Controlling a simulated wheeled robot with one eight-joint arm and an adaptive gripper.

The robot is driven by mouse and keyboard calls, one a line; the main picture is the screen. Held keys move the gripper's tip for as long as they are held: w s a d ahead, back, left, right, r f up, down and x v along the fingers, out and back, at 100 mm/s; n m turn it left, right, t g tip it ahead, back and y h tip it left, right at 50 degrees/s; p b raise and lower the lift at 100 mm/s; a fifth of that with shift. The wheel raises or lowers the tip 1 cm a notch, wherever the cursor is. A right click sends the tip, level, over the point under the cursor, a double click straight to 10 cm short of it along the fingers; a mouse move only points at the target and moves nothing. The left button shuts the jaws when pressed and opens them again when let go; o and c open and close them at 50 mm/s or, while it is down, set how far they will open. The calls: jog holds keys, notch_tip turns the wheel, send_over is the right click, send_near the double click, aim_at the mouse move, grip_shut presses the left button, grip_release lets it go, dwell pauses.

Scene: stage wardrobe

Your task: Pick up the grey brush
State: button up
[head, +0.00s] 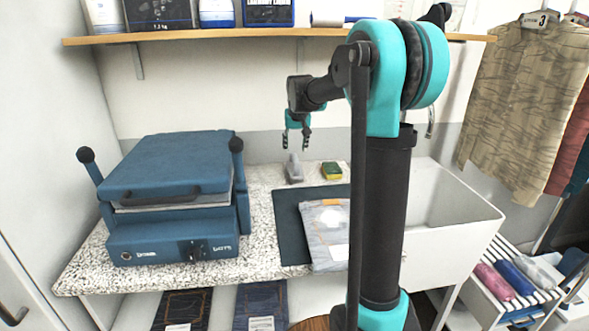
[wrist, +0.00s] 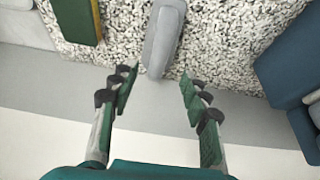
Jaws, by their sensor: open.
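The grey brush (head: 294,169) lies on the speckled counter (head: 262,182) near the wall, left of a green and yellow sponge (head: 331,171). In the wrist view the grey brush (wrist: 163,38) points toward the gap between my fingers, with one end close to that gap. My gripper (head: 297,143) is open and empty, above the counter just over the brush. In the wrist view both fingers of my gripper (wrist: 158,92) are spread apart, and neither touches the brush. The sponge shows at the upper left there (wrist: 78,18).
A blue heat press (head: 170,190) stands on the left of the counter. A dark mat (head: 288,222) with a folded grey garment (head: 327,236) lies at the front. A white sink (head: 455,225) is at right. A wooden shelf (head: 250,33) hangs above.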

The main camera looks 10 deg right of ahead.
aim_at(295, 157)
jog(key=x, duration=0.8)
jog(key=shift+w+d+f, duration=0.1)
jog(key=shift+w, duration=0.1)
grip_shut()
